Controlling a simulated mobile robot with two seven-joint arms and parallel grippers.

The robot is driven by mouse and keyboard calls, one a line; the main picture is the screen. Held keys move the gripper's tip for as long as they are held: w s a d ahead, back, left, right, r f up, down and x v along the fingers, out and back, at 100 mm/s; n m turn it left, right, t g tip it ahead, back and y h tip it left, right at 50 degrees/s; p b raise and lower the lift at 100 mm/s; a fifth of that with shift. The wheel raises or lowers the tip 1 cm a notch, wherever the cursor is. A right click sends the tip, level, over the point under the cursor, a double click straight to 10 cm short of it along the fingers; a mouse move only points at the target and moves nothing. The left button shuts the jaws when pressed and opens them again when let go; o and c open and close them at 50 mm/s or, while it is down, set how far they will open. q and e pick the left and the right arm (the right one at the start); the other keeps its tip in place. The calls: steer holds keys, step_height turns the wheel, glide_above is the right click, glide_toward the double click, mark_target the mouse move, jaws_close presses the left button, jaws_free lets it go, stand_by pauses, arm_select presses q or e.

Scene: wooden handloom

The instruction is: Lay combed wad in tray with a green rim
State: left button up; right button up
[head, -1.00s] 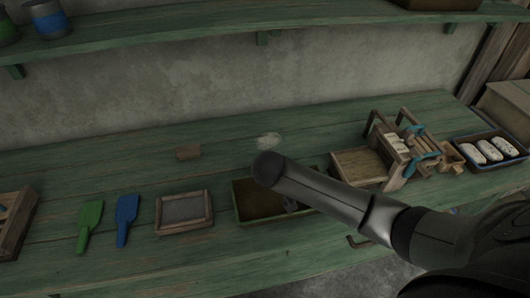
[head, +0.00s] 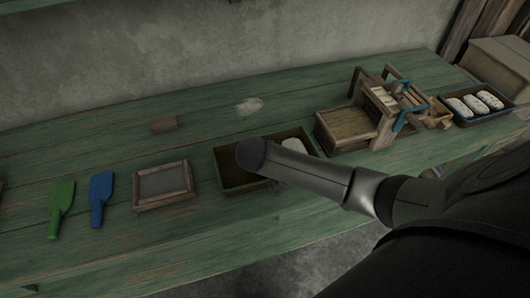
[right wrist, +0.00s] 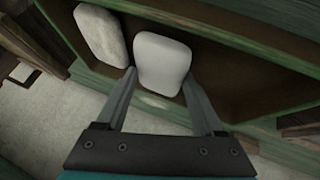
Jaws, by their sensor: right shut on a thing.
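The tray with a green rim (head: 228,172) stands on the green bench, partly hidden behind my right arm. A white wad (head: 292,145) shows at its right end. In the right wrist view my right gripper (right wrist: 159,78) is shut on a smooth white wad (right wrist: 163,60), with a finger on each side. The held wad is at the tray; I cannot tell whether it touches the floor. A second white wad (right wrist: 100,36) lies beside it on the left. My right gripper is hidden in the head view. My left gripper is not in view.
A wooden carding device (head: 375,115) stands right of the tray, then a blue-rimmed tray (head: 447,117) with three white wads. Left are a framed grey panel (head: 163,184), a blue paddle (head: 101,198) and a green paddle (head: 61,208). A pale tuft (head: 249,105) and brown block (head: 164,123) lie behind.

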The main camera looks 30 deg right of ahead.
steer(key=shift+f, duration=0.25)
steer(key=shift+p, duration=0.4)
stand_by(0.3)
steer(key=o, duration=1.1)
step_height(320, 180, up, 8)
steer(key=p, duration=0.9)
steer(key=shift+r, duration=0.1)
